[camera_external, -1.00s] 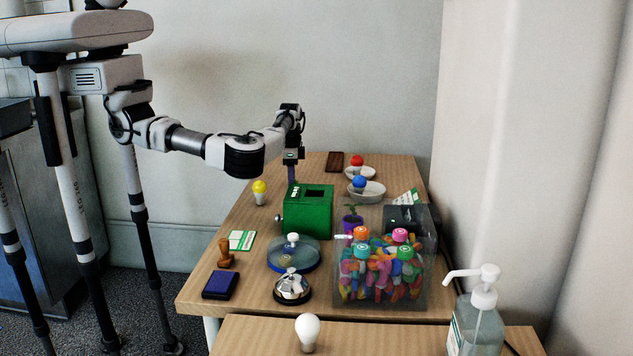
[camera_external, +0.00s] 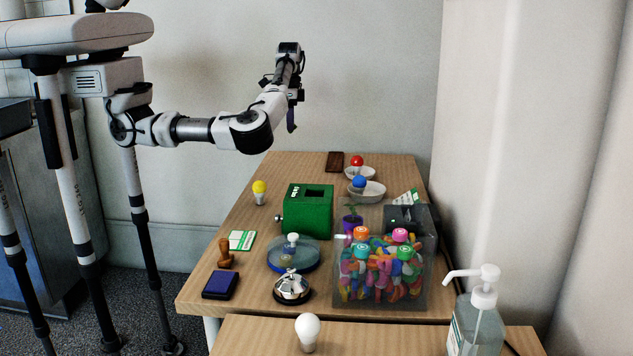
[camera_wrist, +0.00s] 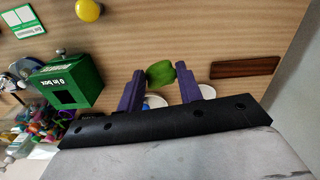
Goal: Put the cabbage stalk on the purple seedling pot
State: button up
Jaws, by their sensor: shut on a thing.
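A green cabbage stalk (camera_wrist: 160,74) sits between the purple fingertips of my gripper (camera_wrist: 160,77) in the wrist view. My gripper is shut on it. In the external view my gripper (camera_external: 291,121) is raised above the far part of the table, pointing down; the stalk cannot be made out there. The purple seedling pot (camera_external: 352,224) stands on the table, right of the green box, with a small green plant in it. It is partly hidden behind the clear candy bin. My gripper is above and to the left of the pot, well apart from it.
The green box (camera_external: 307,212) stands left of the pot, and the clear bin (camera_external: 380,285) of colourful pieces is in front. A dark box (camera_external: 410,219) is to the right. White dishes (camera_external: 366,192) with bulbs are behind.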

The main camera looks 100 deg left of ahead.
jog(key=shift+r, duration=0.6)
jog(key=shift+w+d+r, duration=0.15)
jog(key=shift+w+d, duration=0.05)
jog(key=shift+w, duration=0.05)
jog(key=w+d+r+m+p, duration=0.1)
jog(key=w+d+r, duration=0.1)
jog(key=w+d, duration=0.55)
jog(key=w+d+r+p, duration=0.1)
jog(key=w+d+r, duration=0.2)
jog(key=w+d, duration=0.5)
jog(key=w+d+r+p, duration=0.1)
jog(key=w+d, duration=0.1)
jog(key=d, duration=0.8)
jog(key=w+d+r, duration=0.1)
jog(key=w+d, duration=0.1)
jog(key=d, duration=0.8)
notch_tip(320, 180, down, 19)
jog(key=p, duration=0.2)
jog(key=shift+f+p, duration=0.1)
jog(key=shift+p, duration=0.25)
jog(key=shift+f, duration=0.15)
jog(key=o, duration=0.9)
jog(key=shift+o, duration=0.2)
